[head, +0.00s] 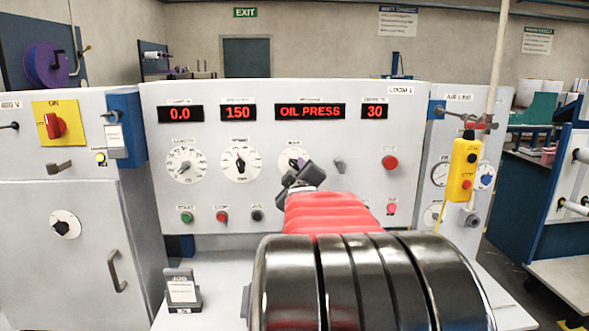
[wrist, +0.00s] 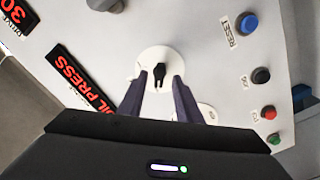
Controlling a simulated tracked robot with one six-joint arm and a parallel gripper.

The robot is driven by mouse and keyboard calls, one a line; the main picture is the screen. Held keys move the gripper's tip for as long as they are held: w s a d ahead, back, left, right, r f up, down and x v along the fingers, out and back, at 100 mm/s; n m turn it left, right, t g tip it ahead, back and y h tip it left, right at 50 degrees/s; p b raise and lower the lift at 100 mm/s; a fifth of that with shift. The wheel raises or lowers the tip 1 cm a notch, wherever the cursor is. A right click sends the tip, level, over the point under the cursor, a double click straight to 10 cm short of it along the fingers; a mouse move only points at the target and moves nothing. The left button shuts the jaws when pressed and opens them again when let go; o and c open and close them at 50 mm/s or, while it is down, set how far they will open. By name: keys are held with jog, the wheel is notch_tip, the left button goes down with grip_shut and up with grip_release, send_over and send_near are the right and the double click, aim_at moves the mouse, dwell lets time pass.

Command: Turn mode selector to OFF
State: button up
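A black selector knob (wrist: 158,76) on a round white dial shows in the wrist view, beside the OIL PRESS display. Its position marks are too small to read, so I cannot tell which mode it points to. In the head view this white dial (head: 291,158) is the third along the console, partly hidden by my gripper (head: 303,180). In the wrist view my gripper (wrist: 158,82) is open. Its two dark fingers stand apart on either side of the knob, with gaps showing. I cannot tell how deep the tips reach.
Two white dials (head: 240,163) (head: 185,160) sit to the left on the console. A grey knob (head: 340,165) and a red button (head: 390,162) are to the right. A row of small buttons (head: 222,216) runs below. A yellow pendant (head: 462,170) hangs at the right.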

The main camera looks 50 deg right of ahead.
jog(key=shift+v, duration=1.8)
